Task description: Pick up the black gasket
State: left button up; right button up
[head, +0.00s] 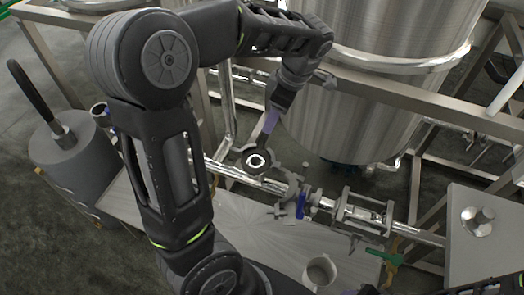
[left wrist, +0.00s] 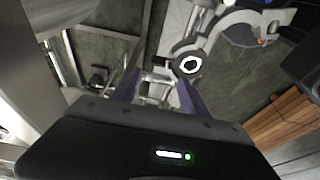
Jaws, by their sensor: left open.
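The black gasket (head: 257,170) appears as a dark ring around a bright centre, at the end of the pipe line below the steel tank in the head view. In the left wrist view the gasket (left wrist: 178,66) is just beyond the fingertips, nearer the right finger. A grey curved clamp-like part lies beside it. My left gripper (head: 268,130) reaches down from above with purple fingers. In the left wrist view its fingers (left wrist: 160,84) are apart, with no object visibly gripped. Whether a finger touches the gasket cannot be told. My right gripper is not in view.
A large steel tank (head: 375,100) stands behind, with frame rails around it. A metal table (head: 235,225) holds pipe fittings, a blue-handled valve (head: 300,205), a cup (head: 319,272) and a green-handled part (head: 385,257). A grey cylinder (head: 72,160) stands at left.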

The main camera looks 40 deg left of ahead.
aim_at(259, 151)
pick_arm(q)
jog(key=shift+x, duration=1.35)
jog(key=x, duration=0.2)
jog(key=p+x, duration=0.1)
jog(key=x, duration=0.2)
jog(key=shift+w+f, duration=0.1)
jog(key=shift+w, duration=0.15)
grip_shut()
